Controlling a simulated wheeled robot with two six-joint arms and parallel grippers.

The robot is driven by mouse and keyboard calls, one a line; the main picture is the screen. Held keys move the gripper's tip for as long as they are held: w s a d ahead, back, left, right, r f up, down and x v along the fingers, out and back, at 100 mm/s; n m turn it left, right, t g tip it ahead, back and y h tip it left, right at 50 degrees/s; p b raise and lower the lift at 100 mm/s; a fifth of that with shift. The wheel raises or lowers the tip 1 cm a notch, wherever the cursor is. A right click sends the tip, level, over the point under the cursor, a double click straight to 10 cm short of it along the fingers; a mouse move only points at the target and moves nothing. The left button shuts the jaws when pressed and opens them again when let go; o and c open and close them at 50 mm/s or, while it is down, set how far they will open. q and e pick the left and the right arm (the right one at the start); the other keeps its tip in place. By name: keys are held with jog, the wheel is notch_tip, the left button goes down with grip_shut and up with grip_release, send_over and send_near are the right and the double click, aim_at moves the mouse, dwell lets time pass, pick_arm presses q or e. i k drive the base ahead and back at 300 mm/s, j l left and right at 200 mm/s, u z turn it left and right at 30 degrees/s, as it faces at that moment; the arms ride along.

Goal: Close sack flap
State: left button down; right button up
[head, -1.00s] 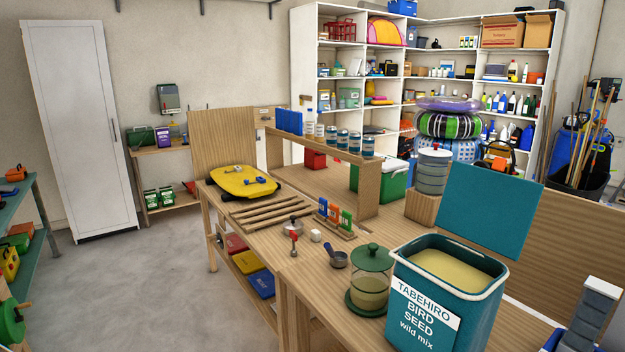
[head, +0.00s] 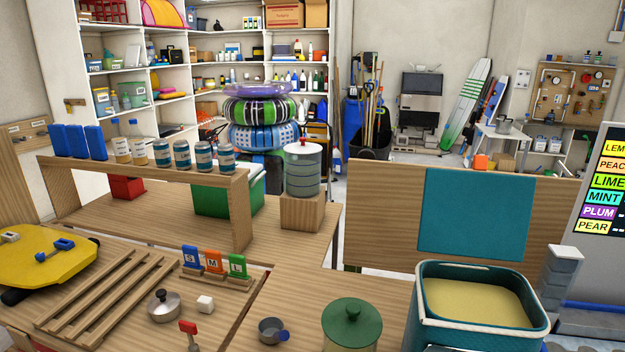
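The seed sack is a teal, box-shaped container (head: 428,322) at the lower right of the head view, with tan seed (head: 478,304) showing inside its open top. Its teal flap (head: 476,215) stands raised behind the opening, in front of a wooden panel. The sack's lower part and label are cut off by the bottom edge. Neither of my grippers shows in the head view.
A green-lidded jar (head: 351,326) and a small scoop (head: 272,331) stand left of the sack. A grey stacked column (head: 557,280) stands right of the sack.

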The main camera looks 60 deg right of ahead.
aim_at(475, 214)
jog(key=i+z, duration=0.1)
jog(key=z, duration=0.4)
jog(key=i+z, duration=0.15)
jog(key=z, duration=0.35)
jog(key=j+z, duration=0.15)
jog(key=z, duration=0.35)
jog(key=i+j+z, duration=0.15)
jog(key=z, duration=0.35)
